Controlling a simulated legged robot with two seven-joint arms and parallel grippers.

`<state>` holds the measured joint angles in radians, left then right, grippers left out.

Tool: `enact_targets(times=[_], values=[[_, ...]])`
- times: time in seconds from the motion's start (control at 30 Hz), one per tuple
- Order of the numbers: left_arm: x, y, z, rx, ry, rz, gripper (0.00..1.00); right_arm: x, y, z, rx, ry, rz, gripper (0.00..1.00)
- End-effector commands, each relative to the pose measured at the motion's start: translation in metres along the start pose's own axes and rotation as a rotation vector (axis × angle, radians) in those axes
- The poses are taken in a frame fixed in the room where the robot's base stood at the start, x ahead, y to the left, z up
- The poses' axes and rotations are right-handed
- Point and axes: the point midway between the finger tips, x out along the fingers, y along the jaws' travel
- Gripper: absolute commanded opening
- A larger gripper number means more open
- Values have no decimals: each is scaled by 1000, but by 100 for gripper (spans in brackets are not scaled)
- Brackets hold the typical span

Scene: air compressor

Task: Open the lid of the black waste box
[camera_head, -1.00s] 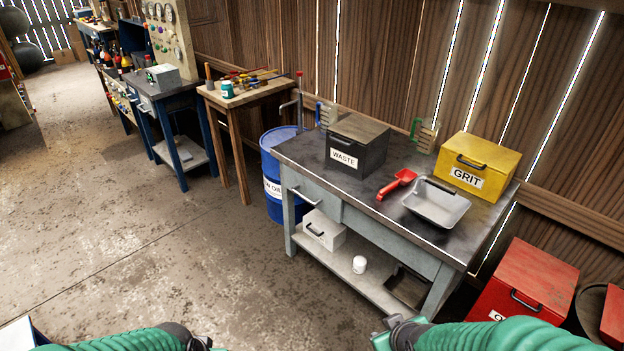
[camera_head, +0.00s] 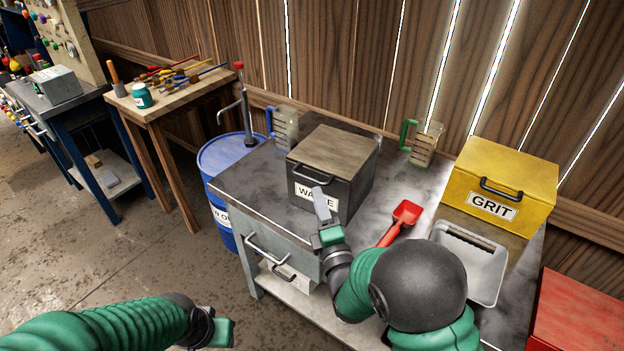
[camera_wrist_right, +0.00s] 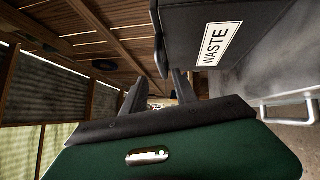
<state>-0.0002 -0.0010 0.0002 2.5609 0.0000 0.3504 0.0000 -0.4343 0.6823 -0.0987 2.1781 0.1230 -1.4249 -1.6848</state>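The black waste box (camera_head: 355,192) stands on the grey workbench with its wooden-looking lid (camera_head: 336,149) closed. Its dark handle (camera_head: 312,174) is on the front, above the white WASTE label. My right gripper (camera_head: 322,200) is in front of the label, just below the handle. In the right wrist view my right gripper (camera_wrist_right: 159,88) has its fingers apart, with the handle (camera_wrist_right: 159,45) near the gap between them; I cannot tell whether they touch it. The waste box (camera_wrist_right: 210,35) is at the upper right there. My left gripper (camera_head: 223,331) is low over the floor, its fingers unclear.
On the workbench (camera_head: 243,185), a red scoop (camera_head: 402,219), grey tray (camera_head: 477,262) and yellow GRIT box (camera_head: 503,186) lie to the right. Clear jugs (camera_head: 284,128) (camera_head: 425,145) stand behind the box. A blue drum (camera_head: 226,157) is left of the bench.

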Motion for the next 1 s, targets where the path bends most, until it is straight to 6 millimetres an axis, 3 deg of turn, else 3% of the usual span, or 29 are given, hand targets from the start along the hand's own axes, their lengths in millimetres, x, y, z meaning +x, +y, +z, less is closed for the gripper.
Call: enact_targets(times=[0.2, 0.33, 0.67, 0.93, 1.0], values=[[-1, 0, 0, 0, 0, 0, 36, 55, -2, 1, 1, -2, -2, 34], [-2, 0, -1, -1, 0, 0, 36, 72, -2, 0, 1, 0, -3, 34], [-2, 0, -1, 0, 0, 0, 36, 79, -3, 0, 1, 0, -4, 34], [-2, 0, -1, 0, 0, 0, 36, 79, -3, 0, 1, 0, -4, 0], [-2, 0, -1, 0, 0, 0, 36, 79, -3, 0, 1, 1, -5, 0]])
